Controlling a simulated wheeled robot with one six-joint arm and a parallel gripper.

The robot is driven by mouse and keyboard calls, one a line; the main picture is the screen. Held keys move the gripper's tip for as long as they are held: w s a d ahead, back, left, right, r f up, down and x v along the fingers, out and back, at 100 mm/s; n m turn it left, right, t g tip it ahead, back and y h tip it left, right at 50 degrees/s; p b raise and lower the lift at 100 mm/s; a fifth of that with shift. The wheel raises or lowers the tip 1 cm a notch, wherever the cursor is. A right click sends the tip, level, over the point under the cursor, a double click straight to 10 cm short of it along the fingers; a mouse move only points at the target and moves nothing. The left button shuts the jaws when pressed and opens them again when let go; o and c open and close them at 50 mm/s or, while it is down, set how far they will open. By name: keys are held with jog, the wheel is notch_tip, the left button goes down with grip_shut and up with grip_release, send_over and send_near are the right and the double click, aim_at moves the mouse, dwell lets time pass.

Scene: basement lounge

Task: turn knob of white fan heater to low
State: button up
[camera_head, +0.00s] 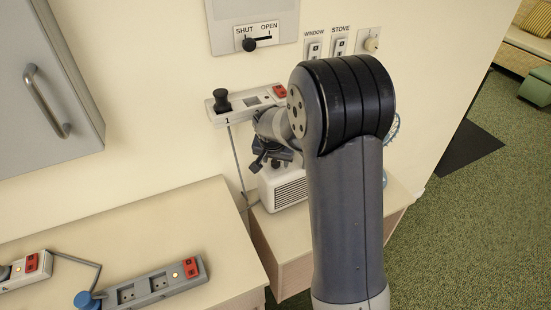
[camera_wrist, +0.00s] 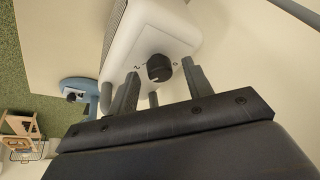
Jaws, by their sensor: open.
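The white fan heater (camera_head: 283,190) stands on a low wooden surface against the wall, partly hidden behind my arm in the head view. In the wrist view the white fan heater (camera_wrist: 150,32) shows its face with a round black knob (camera_wrist: 159,68). A mark like "2" sits left of the knob and one like "0" right of it. I cannot tell which mark the knob points at. My gripper (camera_wrist: 160,80) is open, with a finger on each side of the knob in this view. Contact cannot be made out. In the head view my gripper (camera_head: 270,163) is just above the heater.
A power strip (camera_head: 250,101) with a black plug and red switch is on the wall above the heater. Another strip (camera_head: 155,286) lies on the left counter (camera_head: 130,225). A blue device (camera_wrist: 78,90) stands beside the heater. A grey cabinet (camera_head: 45,80) hangs at left.

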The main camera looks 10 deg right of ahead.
jog(key=shift+c, duration=0.3)
jog(key=c, duration=0.9)
jog(key=shift+c, duration=0.2)
jog(key=shift+n, duration=0.4)
jog(key=shift+d+n+y, duration=0.1)
jog(key=shift+n+y, duration=0.4)
jog(key=shift+n, duration=0.5)
jog(key=shift+d+f+n+y+b, duration=0.1)
jog(key=shift+n+y+b, duration=0.3)
jog(key=shift+n, duration=0.8)
jog(key=n+y+b, duration=0.1)
jog(key=n+b, duration=0.1)
jog(key=n, duration=0.1)
jog(key=shift+d+f, duration=0.1)
jog(key=shift+d+n+y+b, duration=0.1)
jog(key=shift+n+y+b, duration=0.7)
jog(key=shift+n+b, duration=0.75)
jog(key=shift+r+n+g, duration=0.2)
jog(key=shift+n+g, duration=0.1)
jog(key=shift+n, duration=0.05)
